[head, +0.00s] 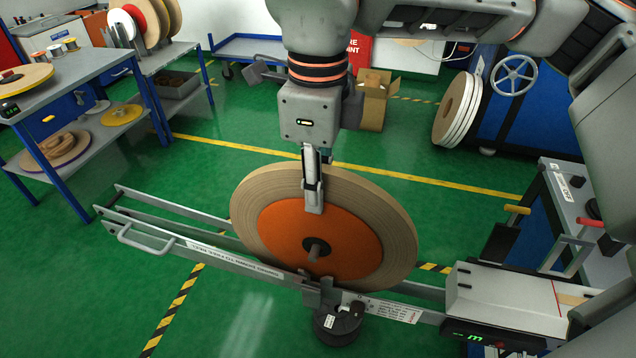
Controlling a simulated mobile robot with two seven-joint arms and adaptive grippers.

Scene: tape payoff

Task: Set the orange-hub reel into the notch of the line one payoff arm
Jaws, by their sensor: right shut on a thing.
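The orange-hub reel (350,238), a wide tan tape roll around an orange hub, stands nearly upright in the middle of the view. A short grey shaft (318,252) sticks out of its hub. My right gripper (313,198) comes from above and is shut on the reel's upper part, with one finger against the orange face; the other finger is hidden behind. The payoff arm (232,262), a long grey frame of rails with a label, runs below the reel. Its notched bracket (318,292) is below the shaft. I cannot tell whether shaft and notch touch. My left gripper is out of view.
A black round knob (338,322) hangs under the bracket. A grey machine box (518,302) stands at the payoff arm's right end. Shelves with other reels (55,150) are at left. A cardboard box (372,98) and a blue machine with handwheel (513,76) stand behind. Green floor lies between.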

